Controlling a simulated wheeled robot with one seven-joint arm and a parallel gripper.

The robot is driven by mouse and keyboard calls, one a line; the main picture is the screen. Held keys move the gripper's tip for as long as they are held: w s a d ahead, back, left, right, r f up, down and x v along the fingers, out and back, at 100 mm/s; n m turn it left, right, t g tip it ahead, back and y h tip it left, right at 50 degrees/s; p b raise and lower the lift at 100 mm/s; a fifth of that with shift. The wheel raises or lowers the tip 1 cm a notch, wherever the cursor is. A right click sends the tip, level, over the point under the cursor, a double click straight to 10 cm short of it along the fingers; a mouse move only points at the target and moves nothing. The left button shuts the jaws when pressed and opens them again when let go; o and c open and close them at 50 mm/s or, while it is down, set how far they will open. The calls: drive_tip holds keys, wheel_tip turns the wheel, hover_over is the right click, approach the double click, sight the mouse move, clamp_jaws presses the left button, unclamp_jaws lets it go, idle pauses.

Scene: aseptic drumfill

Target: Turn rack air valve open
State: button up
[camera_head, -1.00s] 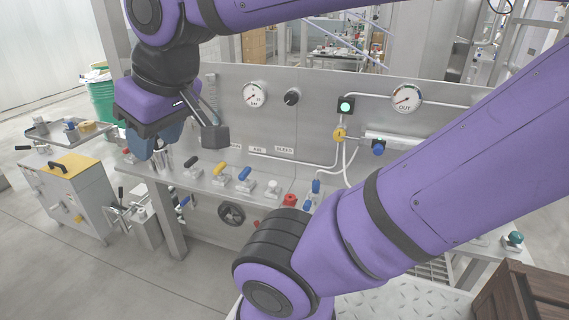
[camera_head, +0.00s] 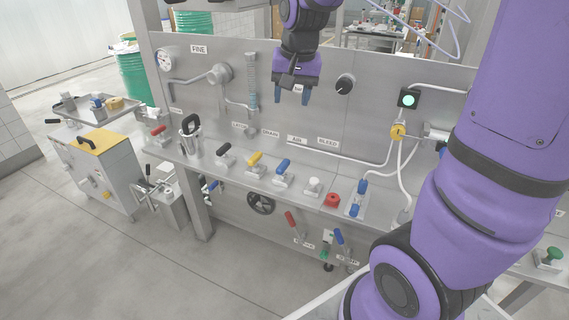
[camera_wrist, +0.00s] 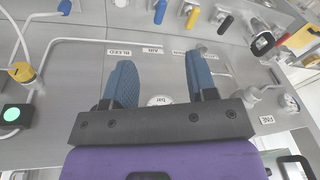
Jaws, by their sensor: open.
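My gripper (camera_head: 292,97) is open and empty in front of the upright steel panel, its blue fingers pointing down; the wrist view also shows the two fingers (camera_wrist: 158,72) apart. Below, on the panel's shelf, a blue-handled lever valve (camera_head: 283,167) stands nearest under the AIR label (camera_head: 297,139). The wrist view, which is upside down, shows the blue lever (camera_wrist: 160,11) at its top edge near the AIR label (camera_wrist: 153,50). My gripper is above the valve and apart from it. I cannot tell whether the valve is open.
Yellow (camera_head: 256,159) and black (camera_head: 225,150) levers stand left of the blue one; a white knob (camera_head: 314,184) and red knob (camera_head: 332,200) stand to its right. A black panel knob (camera_head: 346,84) is right of my gripper. A yellow-topped cabinet (camera_head: 95,165) is at far left.

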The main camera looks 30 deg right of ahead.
drive_tip(key=w+d+f+m+g, duration=0.1)
drive_tip(key=w+d+f+m, duration=0.1)
drive_tip(key=w+f, duration=0.55)
drive_tip(key=m+g, duration=0.1)
drive_tip(key=m, duration=0.2)
approach(283, 164)
wheel_tip(283, 164, down, 10)
drive_tip(key=shift+w+r, duration=0.1)
drive_tip(key=shift+w, duration=0.05)
drive_tip(key=c, duration=0.9)
